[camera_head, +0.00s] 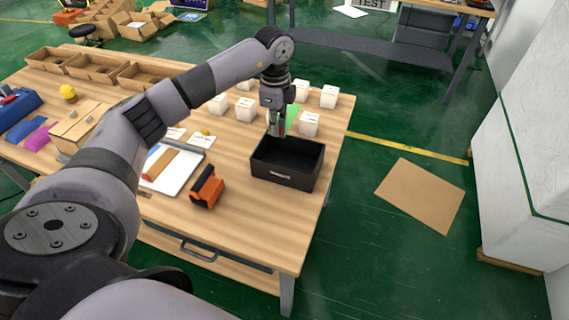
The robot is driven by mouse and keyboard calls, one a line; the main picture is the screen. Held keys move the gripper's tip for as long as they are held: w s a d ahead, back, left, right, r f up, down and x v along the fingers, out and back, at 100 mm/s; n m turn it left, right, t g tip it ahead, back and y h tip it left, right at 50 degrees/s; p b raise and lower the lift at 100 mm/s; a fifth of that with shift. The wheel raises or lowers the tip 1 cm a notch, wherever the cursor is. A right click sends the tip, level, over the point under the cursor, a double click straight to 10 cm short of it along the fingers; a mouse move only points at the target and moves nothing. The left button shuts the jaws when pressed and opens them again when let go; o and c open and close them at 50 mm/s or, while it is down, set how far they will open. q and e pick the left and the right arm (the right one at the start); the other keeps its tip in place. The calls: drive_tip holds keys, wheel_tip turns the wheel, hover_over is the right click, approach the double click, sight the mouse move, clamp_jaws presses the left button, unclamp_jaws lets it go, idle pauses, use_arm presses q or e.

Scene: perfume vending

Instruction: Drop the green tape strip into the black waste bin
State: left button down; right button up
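The black waste bin (287,177) stands open-topped near the right front part of the wooden table. My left gripper (276,132) points down over the bin's back edge. A bright green tape strip (292,117) shows at the right side of its fingers, and the gripper looks shut on it. The fingers partly hide the strip, so the exact grip point is hard to see. The inside of the bin looks dark and empty. My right gripper is not in view.
Several white boxes (309,124) stand behind the bin. An orange and black tape dispenser (207,188) and a white board (174,168) lie left of it. Wooden trays (93,68) line the table's back left. The table's front right is clear.

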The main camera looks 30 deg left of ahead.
use_arm(q)
wheel_tip(320, 180, down, 5)
drive_tip(key=b, duration=0.3)
drive_tip(key=shift+f+b, duration=0.1)
drive_tip(key=shift+b, duration=0.25)
drive_tip(key=c, duration=1.7)
unclamp_jaws()
drive_tip(key=shift+r, duration=0.2)
wheel_tip(320, 180, up, 12)
drive_tip(key=shift+f, duration=0.1)
drive_tip(key=shift+f, duration=0.1)
